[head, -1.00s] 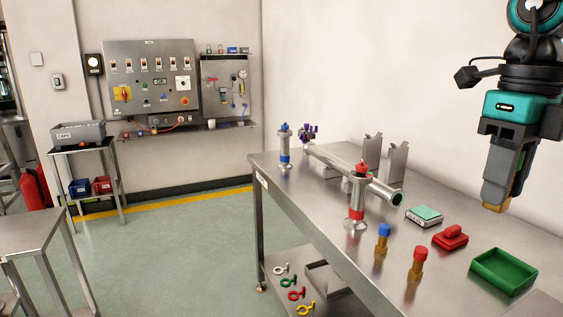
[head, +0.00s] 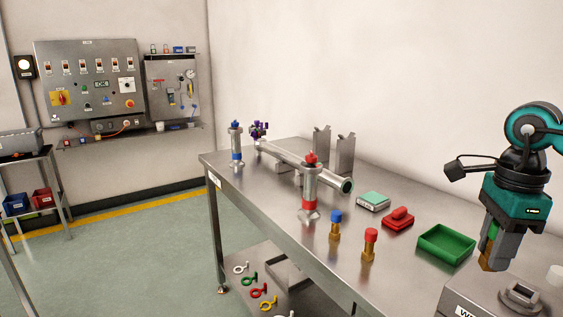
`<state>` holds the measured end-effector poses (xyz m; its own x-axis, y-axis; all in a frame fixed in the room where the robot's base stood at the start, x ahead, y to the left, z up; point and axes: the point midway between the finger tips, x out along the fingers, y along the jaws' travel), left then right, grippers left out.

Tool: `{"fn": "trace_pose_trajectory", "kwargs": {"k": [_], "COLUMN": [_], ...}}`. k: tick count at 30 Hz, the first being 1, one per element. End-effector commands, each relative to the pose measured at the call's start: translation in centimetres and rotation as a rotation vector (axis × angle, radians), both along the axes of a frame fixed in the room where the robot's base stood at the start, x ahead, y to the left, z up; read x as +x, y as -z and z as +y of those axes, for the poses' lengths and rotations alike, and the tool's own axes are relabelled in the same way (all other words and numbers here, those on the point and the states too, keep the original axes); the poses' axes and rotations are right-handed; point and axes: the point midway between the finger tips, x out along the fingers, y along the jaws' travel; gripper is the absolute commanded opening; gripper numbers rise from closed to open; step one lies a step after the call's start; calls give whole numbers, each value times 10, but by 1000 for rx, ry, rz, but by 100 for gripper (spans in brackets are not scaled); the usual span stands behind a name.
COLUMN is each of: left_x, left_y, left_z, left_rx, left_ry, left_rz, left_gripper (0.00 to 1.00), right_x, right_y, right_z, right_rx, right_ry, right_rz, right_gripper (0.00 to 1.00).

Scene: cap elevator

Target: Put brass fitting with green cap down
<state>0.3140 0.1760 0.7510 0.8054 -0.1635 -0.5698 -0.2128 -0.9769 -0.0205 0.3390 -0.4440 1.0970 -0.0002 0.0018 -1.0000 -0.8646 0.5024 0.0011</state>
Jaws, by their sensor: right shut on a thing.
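My right gripper (head: 490,262) hangs pointing down at the right, beside the green tray and above the near right end of the steel table (head: 270,192). It is shut on the brass fitting with green cap (head: 486,259). Only a brass edge and a sliver of green show; the fingers hide the rest. I cannot tell whether the fitting touches anything below. A brass fitting with blue cap (head: 334,228) and one with red cap (head: 369,247) stand upright on the table. My left gripper is out of view.
A green tray (head: 446,245) lies left of the gripper.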

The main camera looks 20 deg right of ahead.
Motion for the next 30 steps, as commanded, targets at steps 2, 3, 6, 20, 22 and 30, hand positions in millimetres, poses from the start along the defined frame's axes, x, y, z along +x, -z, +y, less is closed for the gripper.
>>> {"fn": "trace_pose_trajectory", "kwargs": {"k": [2,3,6,20,22,30], "left_x": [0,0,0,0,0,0], "left_y": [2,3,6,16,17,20], "left_z": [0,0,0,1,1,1], "left_rx": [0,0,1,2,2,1], "left_ry": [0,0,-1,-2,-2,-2], "left_rz": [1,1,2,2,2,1], "left_gripper": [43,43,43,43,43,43], "right_x": [2,4,9,61,68,82], "right_y": [18,28,56,137,139,138], "right_z": [6,10,24,164,186,243], "right_rx": [10,9,6,-2,-5,-5], "right_ry": [-101,-163,-349,-1459,-1619,-2030], "right_rz": [-7,-10,-9,-11,-9,-5], "right_gripper": [0,0,0,0,0,0]}}
